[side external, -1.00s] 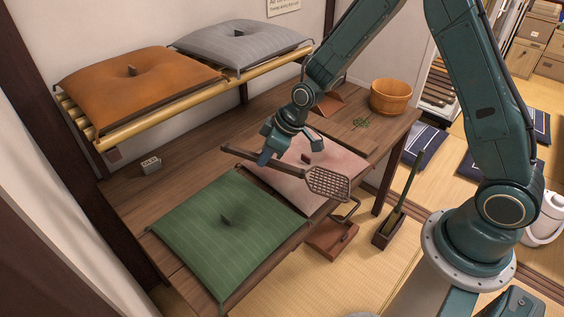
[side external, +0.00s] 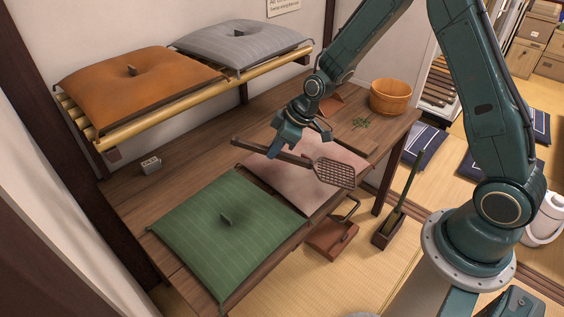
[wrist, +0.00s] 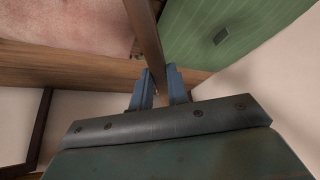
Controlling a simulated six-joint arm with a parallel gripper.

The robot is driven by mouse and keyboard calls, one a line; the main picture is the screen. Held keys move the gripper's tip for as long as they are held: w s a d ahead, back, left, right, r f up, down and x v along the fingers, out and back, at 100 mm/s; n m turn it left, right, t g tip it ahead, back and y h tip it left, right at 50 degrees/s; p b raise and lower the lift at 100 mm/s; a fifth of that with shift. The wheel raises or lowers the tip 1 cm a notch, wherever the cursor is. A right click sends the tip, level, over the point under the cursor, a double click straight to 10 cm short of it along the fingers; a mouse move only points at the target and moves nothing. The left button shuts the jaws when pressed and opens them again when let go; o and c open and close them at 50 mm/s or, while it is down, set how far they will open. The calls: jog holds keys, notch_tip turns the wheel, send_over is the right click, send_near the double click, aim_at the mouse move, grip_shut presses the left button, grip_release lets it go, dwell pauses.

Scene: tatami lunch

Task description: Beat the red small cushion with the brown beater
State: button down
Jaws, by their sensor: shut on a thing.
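The brown beater (side external: 335,172) has a perforated head and a long dark handle. My gripper (side external: 277,150) is shut on its handle, which also shows between the blue fingers in the wrist view (wrist: 157,90). The pinkish-red small cushion (side external: 290,188) lies flat on the wooden table, beneath the beater and gripper. The beater head is over its right side and appears raised above it. The cushion's middle is partly hidden by the beater and gripper. In the wrist view the cushion (wrist: 65,25) shows at upper left.
A green cushion (side external: 190,225) lies beside the red one. Orange (side external: 140,90) and grey (side external: 240,42) cushions rest on a bamboo rack (side external: 180,110) behind. A wooden tub (side external: 390,96) stands at the table's far right; a small grey box (side external: 151,165) sits at left.

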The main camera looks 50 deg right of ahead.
jog(key=w+d+r+n+g+y, duration=0.1)
jog(key=d+r+n+g, duration=0.4)
jog(key=n, duration=1)
jog(key=shift+w+d+r+n+g+y, duration=0.15)
jog(key=shift+w+d+n+g+y, duration=0.5)
jog(key=shift+d, duration=1.6)
jog(key=shift+m+g+h, duration=0.25)
jog(key=shift+g, duration=0.2)
notch_tip(320, 180, down, 9)
notch_tip(320, 180, up, 9)
jog(key=shift+r, duration=0.15)
